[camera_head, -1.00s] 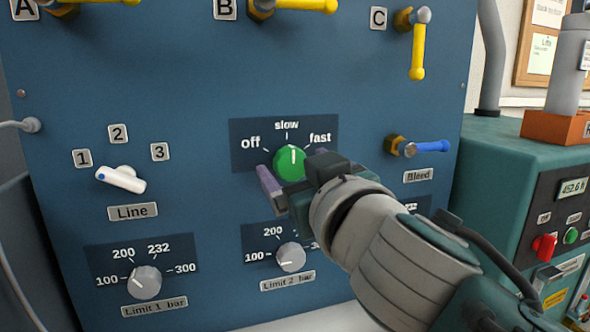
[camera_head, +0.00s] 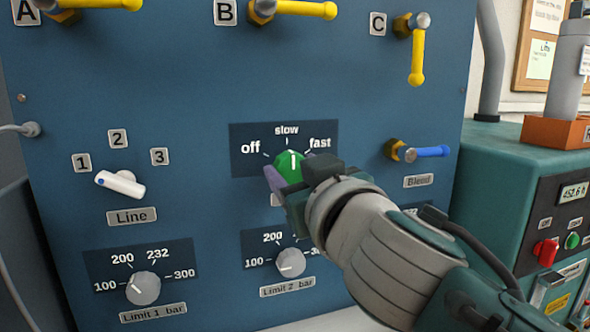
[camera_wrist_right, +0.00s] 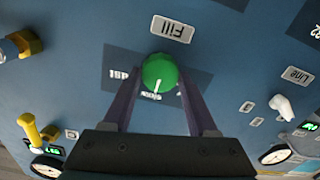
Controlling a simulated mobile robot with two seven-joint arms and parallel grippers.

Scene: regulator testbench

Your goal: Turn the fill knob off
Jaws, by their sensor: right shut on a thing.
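The green fill knob (camera_head: 289,161) sits on the blue panel under the marks off, slow and fast. Its white pointer line is at about slow. My right gripper (camera_head: 291,174) is shut on the knob, with one purple finger on each side, and partly covers it and the label below it in the head view. In the right wrist view the picture is upside down: the fill knob (camera_wrist_right: 159,72) lies between the fingers, below the Fill label (camera_wrist_right: 172,29). My left gripper is not in view.
The Limit 2 knob (camera_head: 290,263) is just below my right gripper. The blue Bleed handle (camera_head: 428,152) is to the right and the white Line knob (camera_head: 120,184) to the left. Yellow valve handles (camera_head: 418,57) stick out above. A teal cabinet (camera_head: 497,155) stands at right.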

